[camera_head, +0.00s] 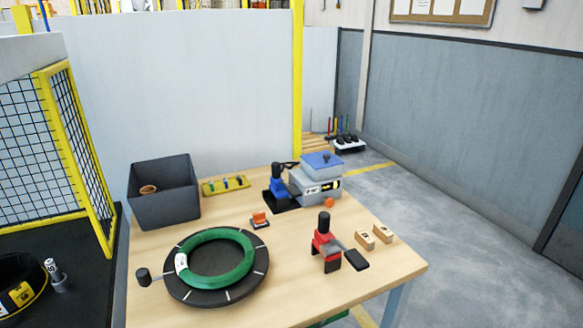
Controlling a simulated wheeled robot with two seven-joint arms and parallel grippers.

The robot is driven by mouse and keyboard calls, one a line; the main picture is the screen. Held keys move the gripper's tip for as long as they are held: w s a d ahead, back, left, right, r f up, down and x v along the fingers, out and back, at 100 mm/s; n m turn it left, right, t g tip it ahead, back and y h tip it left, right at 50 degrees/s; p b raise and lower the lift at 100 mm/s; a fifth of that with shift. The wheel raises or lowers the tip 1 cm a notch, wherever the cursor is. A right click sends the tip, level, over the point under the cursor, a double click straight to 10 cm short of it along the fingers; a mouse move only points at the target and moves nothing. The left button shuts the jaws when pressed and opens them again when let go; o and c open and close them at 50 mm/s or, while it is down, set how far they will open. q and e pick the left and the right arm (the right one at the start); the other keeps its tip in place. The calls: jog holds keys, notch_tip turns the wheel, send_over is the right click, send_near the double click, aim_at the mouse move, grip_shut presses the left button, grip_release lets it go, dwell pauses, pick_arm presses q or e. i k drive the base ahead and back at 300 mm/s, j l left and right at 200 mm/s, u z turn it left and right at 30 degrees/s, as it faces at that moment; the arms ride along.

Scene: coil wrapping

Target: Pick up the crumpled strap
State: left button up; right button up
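I cannot make out a crumpled strap for certain. A small brown curled piece (148,190) lies inside the dark grey bin (166,207) at the back left of the table; it is too small to identify. A small orange piece (259,216) sits on a dark base mid-table. Another orange piece (329,203) lies in front of the grey box with the blue top. A green coil (216,279) with a white label lies on the black round turntable (240,296). Neither of my grippers is in view.
The wooden table (297,253) also holds a red tool (325,244), a blue tool (278,188), a grey box (314,189) with a blue top, a yellow tray (225,186) and two wooden blocks (366,239). A yellow mesh fence (75,150) stands at left. Bare tabletop shows mid-table.

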aim_at(284, 165)
jog(key=i+l+z, duration=0.15)
jog(key=l+z, duration=0.2)
jog(key=l, duration=0.15)
jog(key=i+l+z, duration=0.2)
jog(key=l+z, duration=0.2)
jog(key=i+l+z, duration=0.35)
jog(key=l, duration=0.15)
jog(key=i+l+z, duration=0.7)
jog(key=i, duration=0.4)
jog(key=i+u, duration=0.5)
jog(key=u, duration=0.15)
jog(key=i+l+u, duration=0.15)
jog(key=u, duration=0.2)
jog(key=i+u, duration=0.15)
jog(key=u, duration=0.3)
jog(key=i+u, duration=0.2)
jog(key=u, duration=0.2)
jog(key=i+u, duration=0.15)
jog(key=u, duration=0.3)
jog(key=i+l+u, duration=0.1)
jog(key=u, duration=0.3)
jog(key=i+l+u, duration=0.1)
jog(key=l+u, duration=0.15)
jog(key=u, duration=0.2)
jog(key=i+l+u, duration=0.1)
jog(key=u, duration=0.3)
jog(key=l, duration=0.1)
